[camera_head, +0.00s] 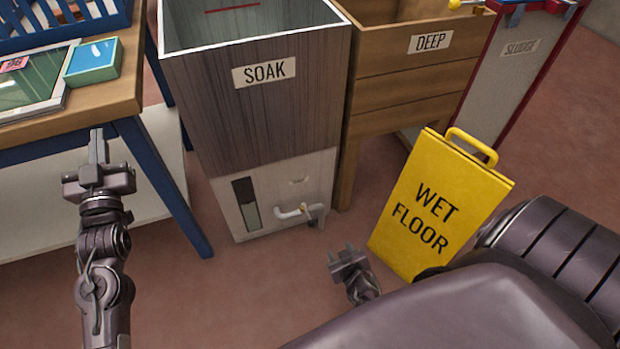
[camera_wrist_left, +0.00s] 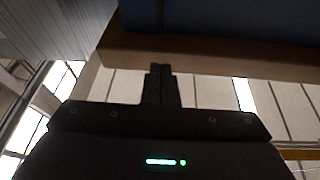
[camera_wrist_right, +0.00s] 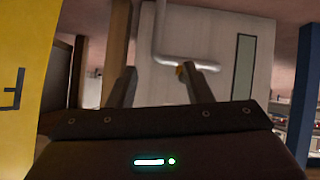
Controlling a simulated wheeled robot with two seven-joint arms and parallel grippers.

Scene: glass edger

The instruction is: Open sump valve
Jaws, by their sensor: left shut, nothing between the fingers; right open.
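The soak tank (camera_head: 252,110) has a pale lower panel (camera_head: 262,180) with a dark sight window. My right gripper (camera_head: 346,252) is open and empty, low in front of and apart from the valve. My left gripper (camera_head: 97,135) is shut and empty near the bench.
A yellow wet-floor sign (camera_head: 440,205) stands close right of my right gripper; it also edges the right wrist view (camera_wrist_right: 18,90). The wooden deep tank (camera_head: 400,85) stands right of the soak tank. A blue-legged bench (camera_head: 165,185) is at left.

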